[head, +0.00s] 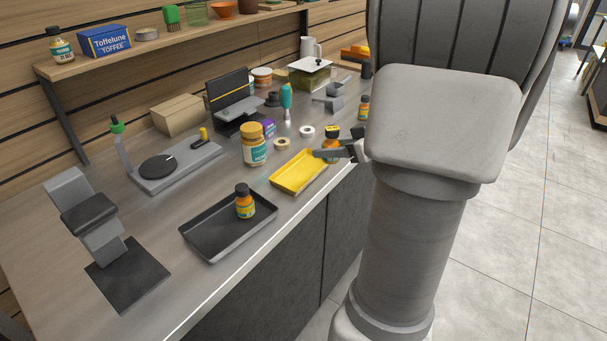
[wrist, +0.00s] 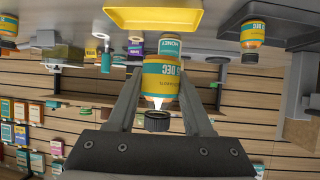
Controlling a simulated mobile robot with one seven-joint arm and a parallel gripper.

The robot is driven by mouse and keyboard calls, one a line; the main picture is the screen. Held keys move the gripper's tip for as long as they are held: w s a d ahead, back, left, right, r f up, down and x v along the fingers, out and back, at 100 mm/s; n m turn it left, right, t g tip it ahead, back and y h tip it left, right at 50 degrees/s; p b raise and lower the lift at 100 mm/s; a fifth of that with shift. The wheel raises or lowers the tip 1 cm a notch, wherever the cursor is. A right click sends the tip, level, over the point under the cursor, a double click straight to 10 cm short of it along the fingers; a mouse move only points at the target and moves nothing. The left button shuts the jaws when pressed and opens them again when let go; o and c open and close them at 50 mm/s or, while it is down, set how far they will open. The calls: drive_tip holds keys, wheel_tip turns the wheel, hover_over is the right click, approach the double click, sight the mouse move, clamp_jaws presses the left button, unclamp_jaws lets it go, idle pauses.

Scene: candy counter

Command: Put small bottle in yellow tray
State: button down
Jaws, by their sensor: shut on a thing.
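The yellow tray (head: 290,184) lies on the counter near its front edge. It also shows at the top of the wrist view (wrist: 153,22), which is upside down. My gripper (head: 336,154) is at the tray's right end in the head view. It is shut on a small bottle (head: 332,141) with a black cap and a yellow and teal label. In the wrist view this bottle (wrist: 160,80) sits between the two fingers. Another small bottle (head: 245,204) stands in the black tray. A third small bottle (head: 363,106) stands farther back at the right.
The black tray (head: 203,241) lies left of the yellow tray. A larger jar (head: 254,149) with a yellow lid stands just behind the yellow tray. Two tape rolls (head: 282,144) lie near it. A scale (head: 175,166) and a grey stand (head: 95,225) occupy the left of the counter.

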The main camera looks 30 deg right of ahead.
drive_tip(key=shift+s+d+r+h, duration=0.1)
drive_tip(key=shift+d+r+h, duration=0.05)
drive_tip(key=shift+d, duration=0.25)
drive_tip(key=shift+d+r+h, duration=0.1)
drive_tip(key=shift+d+h, duration=0.05)
drive_tip(key=shift+d, duration=0.2)
drive_tip(key=shift+d+m+b, duration=0.1)
drive_tip(key=shift+m+b, duration=0.2)
drive_tip(key=b, duration=0.5)
hover_over(281, 172)
drive_tip(key=s, duration=0.4)
drive_tip(key=f, duration=0.6)
drive_tip(key=shift+d+f, duration=0.25)
drive_tip(key=shift+f, duration=0.1)
drive_tip(key=shift+f+b, duration=0.95)
drive_tip(key=shift+f, duration=1)
drive_tip(key=shift+f, duration=0.2)
drive_tip(key=c, duration=0.6)
unclamp_jaws()
